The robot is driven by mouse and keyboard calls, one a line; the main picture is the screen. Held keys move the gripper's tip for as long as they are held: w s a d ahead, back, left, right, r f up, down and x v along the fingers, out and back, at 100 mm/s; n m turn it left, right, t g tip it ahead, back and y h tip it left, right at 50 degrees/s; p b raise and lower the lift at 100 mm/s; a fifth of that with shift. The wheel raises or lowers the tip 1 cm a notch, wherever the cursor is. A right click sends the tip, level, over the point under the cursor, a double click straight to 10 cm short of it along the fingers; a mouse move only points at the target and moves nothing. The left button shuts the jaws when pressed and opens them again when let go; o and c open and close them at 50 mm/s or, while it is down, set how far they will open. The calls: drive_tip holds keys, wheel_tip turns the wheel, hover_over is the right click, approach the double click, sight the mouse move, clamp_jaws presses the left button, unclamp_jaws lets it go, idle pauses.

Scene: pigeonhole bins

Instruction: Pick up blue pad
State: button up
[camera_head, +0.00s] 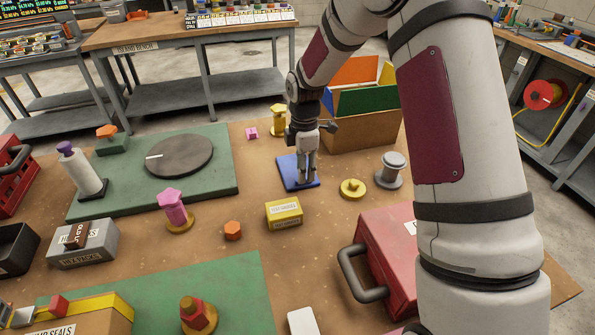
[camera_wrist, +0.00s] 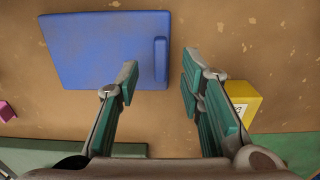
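The blue pad (camera_head: 286,170) lies flat on the brown table, right of centre in the head view. In the wrist view the pad (camera_wrist: 95,50) fills the upper left, with a raised blue ridge (camera_wrist: 160,63) along its right edge. My gripper (camera_head: 305,179) points down over the pad and hides part of it. In the wrist view my gripper (camera_wrist: 158,80) has its two green-padded fingers apart, with nothing held. The ridge lies between the lines of the two fingertips. I cannot tell whether the fingertips touch the pad.
A yellow box (camera_head: 284,212) lies just in front of the pad, and a yellow knobbed disc (camera_head: 352,188) sits to its right. A bin with coloured dividers (camera_head: 360,128) stands behind. A red case (camera_head: 395,250) is at the front right. A green mat (camera_head: 212,180) lies left.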

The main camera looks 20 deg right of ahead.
drive_tip(key=shift+f, duration=1.45)
drive_tip(key=shift+c, duration=0.6)
clamp_jaws()
drive_tip(key=shift+r, duration=0.1)
wheel_tip(320, 180, up, 10)
